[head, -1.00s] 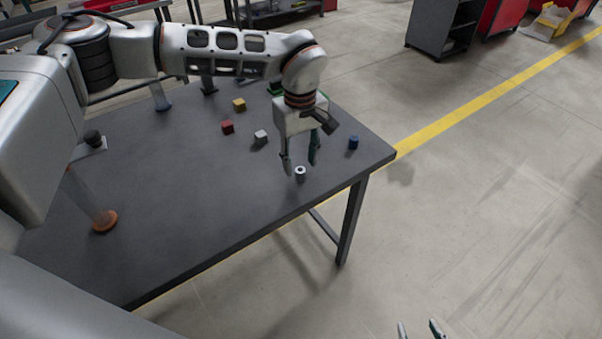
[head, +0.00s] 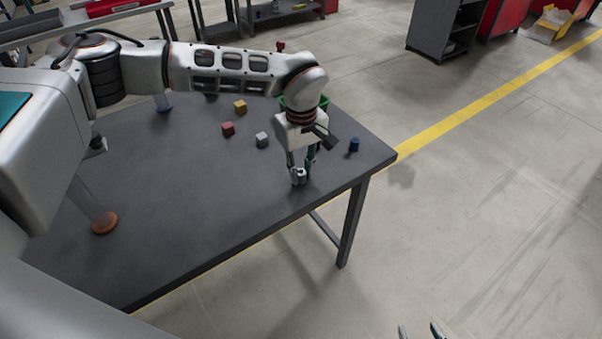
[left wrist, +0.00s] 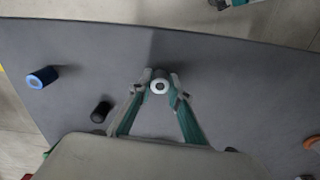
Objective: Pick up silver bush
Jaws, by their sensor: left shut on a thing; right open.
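The silver bush (head: 299,177) is a small pale cylinder with a dark hole in its top. It stands near the front right edge of the dark table. My left gripper (head: 301,175) points down with its fingers on either side of the bush, shut on it. In the left wrist view the bush (left wrist: 160,87) sits between the fingertips of my left gripper (left wrist: 160,84). I cannot tell whether the bush touches the table. My right gripper (head: 420,331) is open and empty at the bottom edge, away from the table; only its fingertips show.
A blue piece (head: 354,145) lies right of the left gripper. Grey (head: 262,140), red (head: 228,128) and yellow (head: 240,106) blocks lie to its left. A green bin (head: 291,103) is partly hidden behind the arm. The table's front left is mostly clear.

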